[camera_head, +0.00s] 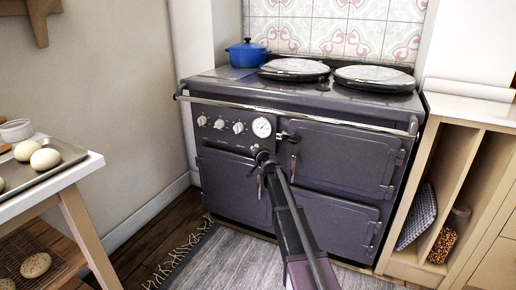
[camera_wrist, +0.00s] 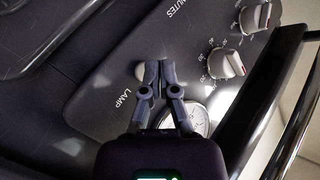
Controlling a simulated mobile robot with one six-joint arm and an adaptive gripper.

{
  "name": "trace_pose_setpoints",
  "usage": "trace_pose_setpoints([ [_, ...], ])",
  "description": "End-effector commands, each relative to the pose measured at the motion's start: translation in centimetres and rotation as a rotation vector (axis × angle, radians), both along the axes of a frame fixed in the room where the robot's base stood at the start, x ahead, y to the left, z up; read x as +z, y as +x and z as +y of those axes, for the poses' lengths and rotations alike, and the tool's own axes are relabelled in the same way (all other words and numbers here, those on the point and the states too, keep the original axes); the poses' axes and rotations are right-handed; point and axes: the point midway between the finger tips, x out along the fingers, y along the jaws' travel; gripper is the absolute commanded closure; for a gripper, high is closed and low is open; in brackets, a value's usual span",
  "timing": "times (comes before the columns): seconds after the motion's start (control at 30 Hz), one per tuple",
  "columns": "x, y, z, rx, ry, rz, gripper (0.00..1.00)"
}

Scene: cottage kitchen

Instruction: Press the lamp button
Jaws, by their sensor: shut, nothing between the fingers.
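The dark range cooker (camera_head: 340,155) stands against the tiled wall. Its sloping control panel (camera_wrist: 95,105) fills much of the wrist view and carries a "LAMP" label (camera_wrist: 122,101). Beside the label, a small pale round button (camera_wrist: 140,71) shows at the left edge of my fingertips and is partly hidden by them. My gripper (camera_wrist: 155,72) is shut and empty, with its fingertips over the panel next to the button. I cannot tell whether they touch it.
White knobs (camera_head: 220,124) and a round gauge (camera_head: 262,127) sit on the panel. A chrome rail (camera_head: 300,115) runs across the cooker's front above them. A blue pot (camera_head: 247,53) stands on top. A table with a tray of buns (camera_head: 45,159) is at left.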

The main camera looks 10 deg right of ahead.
Motion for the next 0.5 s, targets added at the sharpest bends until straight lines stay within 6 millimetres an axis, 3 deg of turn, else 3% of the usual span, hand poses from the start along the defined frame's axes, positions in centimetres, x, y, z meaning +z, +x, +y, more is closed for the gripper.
trace_pose_setpoints([
  [0.5, 0.01, 0.5, -0.31, 0.0, 0.0, 0.0, 1.0],
])
